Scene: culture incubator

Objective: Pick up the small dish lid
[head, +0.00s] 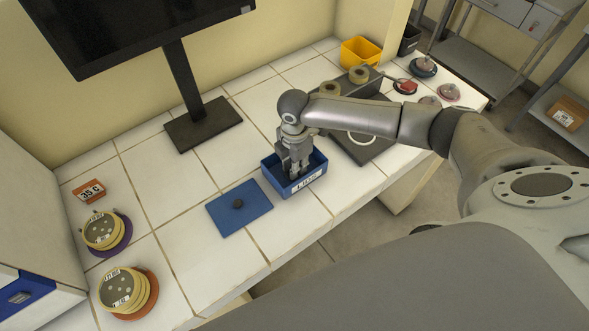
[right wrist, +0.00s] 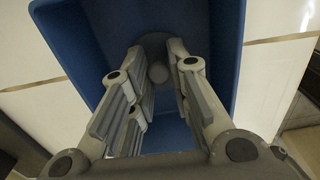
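My right gripper (head: 297,172) reaches down into a small blue box (head: 304,183) with a white label, in the head view. In the right wrist view a dark grey round piece with a knob (right wrist: 158,72), which looks like the small dish lid, lies inside the blue box (right wrist: 66,38). The open fingers stand on either side of the knob, with gaps visible. In the head view the gripper and box walls hide this piece. My left gripper is not in view.
A monitor stand (head: 203,125) is behind. Stacked dishes (head: 104,232) stand at the left, and a yellow bin (head: 360,52) at the back. White tiles between are clear.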

